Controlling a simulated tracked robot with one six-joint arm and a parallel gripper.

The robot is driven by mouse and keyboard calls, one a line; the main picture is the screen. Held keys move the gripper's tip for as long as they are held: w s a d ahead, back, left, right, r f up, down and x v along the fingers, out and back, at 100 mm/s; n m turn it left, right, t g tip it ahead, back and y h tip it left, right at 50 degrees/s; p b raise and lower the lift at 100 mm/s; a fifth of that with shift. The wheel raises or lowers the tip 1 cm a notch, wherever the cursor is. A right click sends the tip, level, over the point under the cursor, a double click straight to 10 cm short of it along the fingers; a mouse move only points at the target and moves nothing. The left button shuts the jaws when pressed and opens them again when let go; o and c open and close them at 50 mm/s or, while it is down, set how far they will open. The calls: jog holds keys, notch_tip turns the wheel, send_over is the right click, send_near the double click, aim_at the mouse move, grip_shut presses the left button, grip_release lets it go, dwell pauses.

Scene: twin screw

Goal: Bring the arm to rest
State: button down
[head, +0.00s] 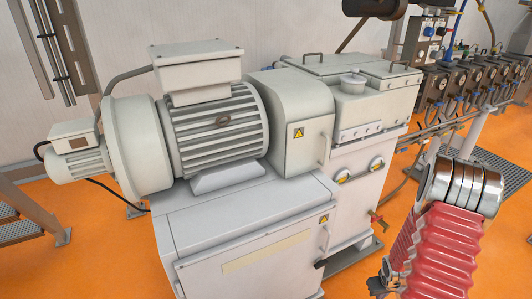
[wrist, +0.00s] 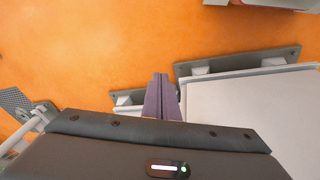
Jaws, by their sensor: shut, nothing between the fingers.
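My gripper (wrist: 160,78) shows in the wrist view, its two purplish fingers pressed together with nothing between them. They point over the orange floor, close to the edge of a pale machine base in the picture. My arm (head: 445,245), with its red ribbed sleeve and silver joint rings, rises at the right of the head view. The fingers cannot be made out in the head view.
A large pale machine with a finned motor (head: 215,125) and a cabinet (head: 250,245) fills the middle of the head view. A row of gauges (head: 460,78) stands at the back right. Orange floor (head: 95,260) is open at the left, beside a grey metal frame (head: 35,212).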

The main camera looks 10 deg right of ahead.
jog(key=s+a+r+t, duration=0.1)
jog(key=s+a+r, duration=0.2)
jog(key=a+r, duration=0.8)
jog(key=s+a+r+n+t+y, duration=0.1)
jog(key=s+a+r, duration=0.2)
jog(key=a+r, duration=0.9)
jog(key=s+a+r+t+y, duration=0.1)
jog(key=s+a+r, duration=0.2)
jog(key=a+r, duration=0.9)
notch_tip(320, 180, up, 9)
jog(key=shift+s+r+t, duration=0.15)
jog(key=shift+s+t, duration=0.15)
jog(key=shift+s, duration=0.05)
dwell(0.3)
